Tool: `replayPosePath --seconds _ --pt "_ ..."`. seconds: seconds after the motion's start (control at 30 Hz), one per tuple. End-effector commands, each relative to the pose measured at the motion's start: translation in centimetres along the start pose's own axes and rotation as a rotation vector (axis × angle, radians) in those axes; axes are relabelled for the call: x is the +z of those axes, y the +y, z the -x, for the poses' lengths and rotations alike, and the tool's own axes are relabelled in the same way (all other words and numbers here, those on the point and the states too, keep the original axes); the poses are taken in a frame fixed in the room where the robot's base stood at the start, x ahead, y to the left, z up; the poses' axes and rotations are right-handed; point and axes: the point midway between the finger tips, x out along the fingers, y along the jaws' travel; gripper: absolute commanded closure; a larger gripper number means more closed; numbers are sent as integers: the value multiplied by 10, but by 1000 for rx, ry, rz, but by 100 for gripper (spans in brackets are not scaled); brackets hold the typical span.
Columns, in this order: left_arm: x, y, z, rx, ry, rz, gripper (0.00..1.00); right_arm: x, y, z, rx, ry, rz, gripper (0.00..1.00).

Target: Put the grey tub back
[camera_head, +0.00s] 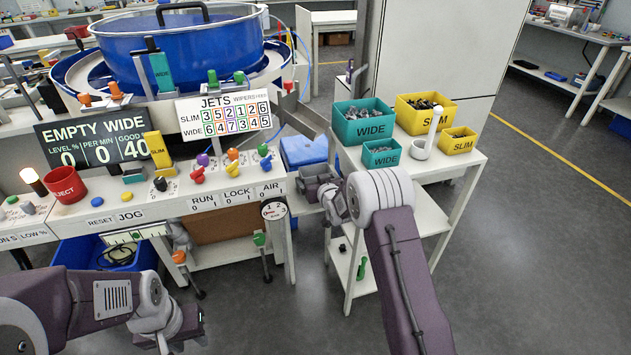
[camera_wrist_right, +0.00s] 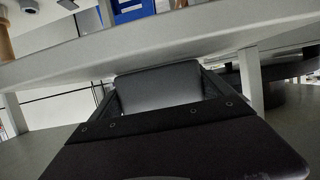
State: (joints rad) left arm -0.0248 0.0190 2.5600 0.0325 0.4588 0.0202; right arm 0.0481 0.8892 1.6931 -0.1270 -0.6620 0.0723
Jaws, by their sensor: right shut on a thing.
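The grey tub (camera_head: 313,181) is in the middle of the head view, in the gap between the white machine bench and the white side table. My right gripper (camera_head: 329,194) is shut on it; the wrist joint partly hides the grip. In the right wrist view a grey rounded surface, seemingly the tub (camera_wrist_right: 158,88), sits between the dark fingers (camera_wrist_right: 155,110). My left gripper (camera_head: 180,330) is low at the lower left, below the bench front and apart from the tub; its opening cannot be made out.
The side table (camera_head: 447,176) carries teal WIDE bins (camera_head: 363,122) and yellow SLIM bins (camera_head: 425,113), plus a white cup-like stand (camera_head: 421,150). The bench (camera_head: 150,212) has knobs and a red REJECT cup (camera_head: 68,185). A blue box (camera_head: 303,151) lies behind the tub. Floor at right is clear.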

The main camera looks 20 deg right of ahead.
Motion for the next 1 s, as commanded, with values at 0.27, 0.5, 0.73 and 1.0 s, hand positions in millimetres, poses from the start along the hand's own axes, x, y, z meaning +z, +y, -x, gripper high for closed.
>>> replayPosePath --seconds 0.27,0.5,0.73,1.0 --pt "0 0 -3 0 0 0 64 3 0 -1 0 0 0 0" --pt "0 0 3 0 0 0 64 -3 0 2 0 0 0 0" --pt "-1 0 9 0 0 0 64 -2 0 37 1 -2 0 0" --pt "-2 0 17 0 0 0 64 -2 0 90 1 -2 0 0"
